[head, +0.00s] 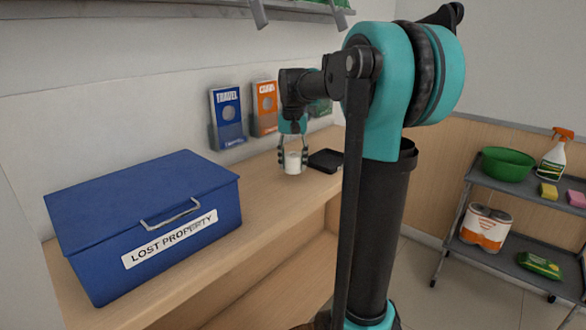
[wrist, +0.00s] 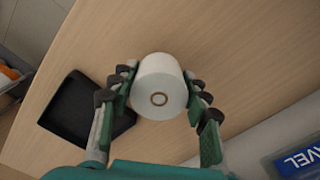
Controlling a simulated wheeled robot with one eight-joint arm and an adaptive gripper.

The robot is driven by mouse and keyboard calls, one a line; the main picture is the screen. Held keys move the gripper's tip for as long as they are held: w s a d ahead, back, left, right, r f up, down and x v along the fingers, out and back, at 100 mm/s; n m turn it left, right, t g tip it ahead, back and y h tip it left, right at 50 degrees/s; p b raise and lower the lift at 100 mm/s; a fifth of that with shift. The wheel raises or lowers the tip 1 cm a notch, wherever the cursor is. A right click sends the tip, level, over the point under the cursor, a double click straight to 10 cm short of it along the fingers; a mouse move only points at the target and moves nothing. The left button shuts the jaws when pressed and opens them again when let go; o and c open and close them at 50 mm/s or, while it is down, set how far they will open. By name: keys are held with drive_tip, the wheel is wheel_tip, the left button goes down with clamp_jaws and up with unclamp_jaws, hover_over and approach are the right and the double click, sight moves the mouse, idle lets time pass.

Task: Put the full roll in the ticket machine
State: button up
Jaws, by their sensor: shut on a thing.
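A white paper roll (head: 292,164) is upright at the counter, in front of the leaflet holders. My gripper (head: 292,155) is shut on it from above, with a finger on each side. In the wrist view the roll (wrist: 158,80) shows end-on with its small core ring, between the fingers of my gripper (wrist: 160,95). I cannot tell whether the roll rests on the counter or is just above it. No ticket machine can be made out in either view.
A black tray (head: 325,161) lies close beside the roll on the counter (head: 255,195). A blue lost property box (head: 145,225) fills the near left. Leaflet holders (head: 227,117) hang on the wall behind. A grey shelf cart (head: 520,262) with cleaning things stands at the right.

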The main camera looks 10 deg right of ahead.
drive_tip(key=shift+f, duration=1.1)
drive_tip(key=shift+f, duration=0.15)
drive_tip(key=o, duration=1.2)
